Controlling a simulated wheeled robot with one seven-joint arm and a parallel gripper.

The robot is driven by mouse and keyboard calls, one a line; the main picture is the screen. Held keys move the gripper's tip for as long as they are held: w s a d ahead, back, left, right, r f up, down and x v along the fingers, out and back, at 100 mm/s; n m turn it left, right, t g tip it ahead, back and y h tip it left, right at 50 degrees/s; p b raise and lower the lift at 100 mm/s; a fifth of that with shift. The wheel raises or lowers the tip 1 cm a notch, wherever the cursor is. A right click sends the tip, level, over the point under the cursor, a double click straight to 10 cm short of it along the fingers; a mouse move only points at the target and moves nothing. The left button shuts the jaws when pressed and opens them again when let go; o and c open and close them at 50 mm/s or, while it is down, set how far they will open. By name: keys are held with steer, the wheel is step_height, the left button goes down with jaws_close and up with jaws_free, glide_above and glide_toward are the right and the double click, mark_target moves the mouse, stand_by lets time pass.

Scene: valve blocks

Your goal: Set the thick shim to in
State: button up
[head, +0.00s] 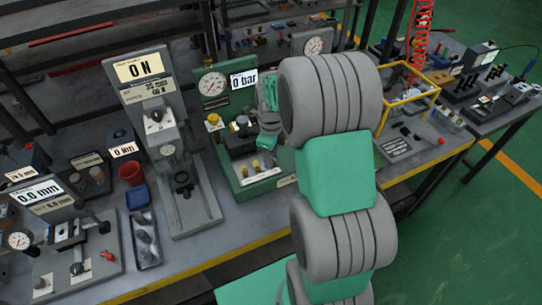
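I cannot make out which part is the thick shim; no readable label names it. The green test block (231,161) with a gauge and a "0 bar" display stands at the middle of the bench. My arm comes up from the bottom right and covers this block's right side. The end of my arm, with my gripper (266,142), is by the block's right part. Its fingers are too small and hidden to tell whether they are open or shut.
A grey press (163,139) showing "0 N" stands left of the green block. A measuring fixture (74,236) showing "0.0 mm" is at the far left, with a red cup (132,173) and blue box (137,197) nearby. A yellow frame (409,92) stands right of my arm.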

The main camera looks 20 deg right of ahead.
steer(key=shift+f, duration=0.5)
jaws_close()
steer(key=shift+w, duration=0.1)
stand_by(1.0)
